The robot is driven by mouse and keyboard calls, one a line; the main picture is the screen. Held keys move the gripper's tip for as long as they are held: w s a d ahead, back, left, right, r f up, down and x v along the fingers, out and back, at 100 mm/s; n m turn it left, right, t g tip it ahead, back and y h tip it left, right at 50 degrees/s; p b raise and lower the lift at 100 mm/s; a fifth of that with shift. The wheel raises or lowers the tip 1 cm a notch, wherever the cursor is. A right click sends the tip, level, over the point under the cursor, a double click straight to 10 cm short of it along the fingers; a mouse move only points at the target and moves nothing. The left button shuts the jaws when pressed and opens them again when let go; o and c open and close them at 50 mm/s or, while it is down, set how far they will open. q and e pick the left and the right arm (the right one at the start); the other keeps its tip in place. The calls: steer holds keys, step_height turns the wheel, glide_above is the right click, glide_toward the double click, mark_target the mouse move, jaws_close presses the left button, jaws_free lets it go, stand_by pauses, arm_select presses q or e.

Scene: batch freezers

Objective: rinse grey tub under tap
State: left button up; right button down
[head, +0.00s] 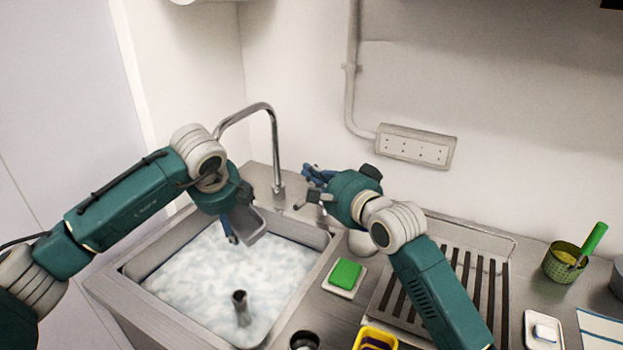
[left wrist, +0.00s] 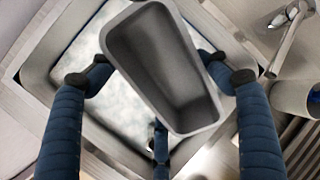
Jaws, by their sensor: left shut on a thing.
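My left gripper (head: 238,220) is shut on the grey tub (head: 254,232), holding it above the foamy water of the sink. In the left wrist view the grey tub (left wrist: 160,62) is tilted, its open mouth facing the camera, and looks empty. Blue fingers of my left gripper (left wrist: 160,85) lie on both sides of it. The tap (head: 272,130) arches from behind the sink, its spout partly behind my left arm; no water stream is visible. My right gripper (head: 314,182) is beside the tap's base; its finger opening is unclear, and I cannot tell whether it touches anything.
The sink (head: 185,232) holds whitish water and an upright pipe (head: 241,308). Right of it are a green sponge (head: 345,273), a yellow container (head: 362,336), a slatted drainboard (head: 492,285) under my right arm, and a green pot (head: 558,264). A wall socket strip (head: 415,147) is behind.

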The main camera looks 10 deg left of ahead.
arm_select(q)
steer(key=shift+s+d, duration=0.1)
steer(key=shift+s, duration=0.35)
steer(key=s+d+b, duration=0.1)
steer(key=s+b, duration=0.1)
steer(key=s, duration=0.5)
steer(key=shift+d, duration=0.15)
steer(key=shift+r, duration=0.1)
stand_by(1.2)
steer(key=s+d+r, duration=0.1)
steer(key=s+r, duration=0.3)
steer(key=s, duration=0.1)
stand_by(0.3)
steer(key=shift+f, duration=0.1)
stand_by(1.3)
